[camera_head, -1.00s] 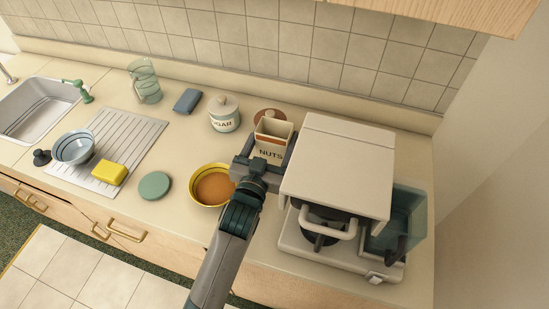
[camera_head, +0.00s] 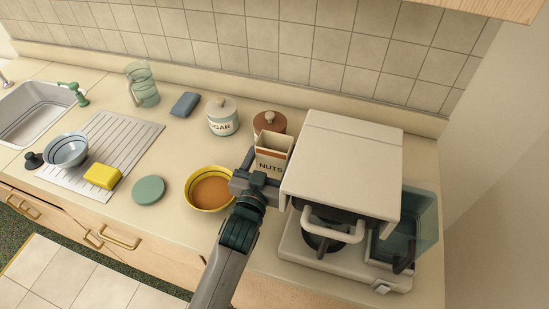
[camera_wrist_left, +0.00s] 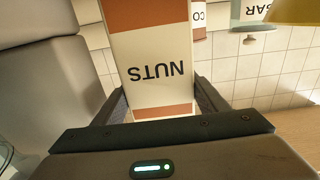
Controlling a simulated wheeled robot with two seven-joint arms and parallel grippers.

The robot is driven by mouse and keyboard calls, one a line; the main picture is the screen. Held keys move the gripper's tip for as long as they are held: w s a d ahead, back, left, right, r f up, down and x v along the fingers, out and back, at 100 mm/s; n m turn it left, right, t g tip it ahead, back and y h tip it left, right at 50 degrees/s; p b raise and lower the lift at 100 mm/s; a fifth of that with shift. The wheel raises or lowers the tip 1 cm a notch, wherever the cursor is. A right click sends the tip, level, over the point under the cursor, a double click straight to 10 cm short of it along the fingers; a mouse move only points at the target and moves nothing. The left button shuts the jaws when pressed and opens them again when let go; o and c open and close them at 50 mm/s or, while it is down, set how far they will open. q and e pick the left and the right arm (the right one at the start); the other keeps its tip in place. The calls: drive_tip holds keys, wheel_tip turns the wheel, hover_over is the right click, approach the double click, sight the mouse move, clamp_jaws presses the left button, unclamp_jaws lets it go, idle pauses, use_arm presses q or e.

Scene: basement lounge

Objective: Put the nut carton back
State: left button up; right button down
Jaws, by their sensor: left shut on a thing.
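The nut carton (camera_head: 272,158), white with rust bands and the word NUTS, stands open at the top between the yellow bowl and the coffee machine. In the left wrist view the carton (camera_wrist_left: 150,60) fills the space between the two fingers. My left gripper (camera_head: 262,172) is shut on it, and the fingers touch both sides. The carton's lower part is hidden by the gripper in the head view. My right gripper does not show.
A white coffee machine (camera_head: 345,165) stands close on the right. A yellow bowl (camera_head: 210,208) with orange-brown contents is close on the left. A brown lidded jar (camera_head: 269,122) and a sugar jar (camera_head: 222,122) stand behind. Bare counter lies around the green disc (camera_head: 149,190).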

use_arm(q)
drive_tip(key=shift+f+b, duration=0.3)
drive_tip(key=shift+f, duration=0.3)
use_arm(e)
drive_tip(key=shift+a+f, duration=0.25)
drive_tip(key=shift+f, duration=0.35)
use_arm(q)
drive_tip(key=shift+f, duration=0.2)
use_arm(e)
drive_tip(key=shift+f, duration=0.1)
use_arm(q)
drive_tip(key=o, duration=1.4)
drive_tip(key=shift+c, duration=0.2)
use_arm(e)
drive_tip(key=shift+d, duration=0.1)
use_arm(q)
drive_tip(key=shift+r, duration=0.1)
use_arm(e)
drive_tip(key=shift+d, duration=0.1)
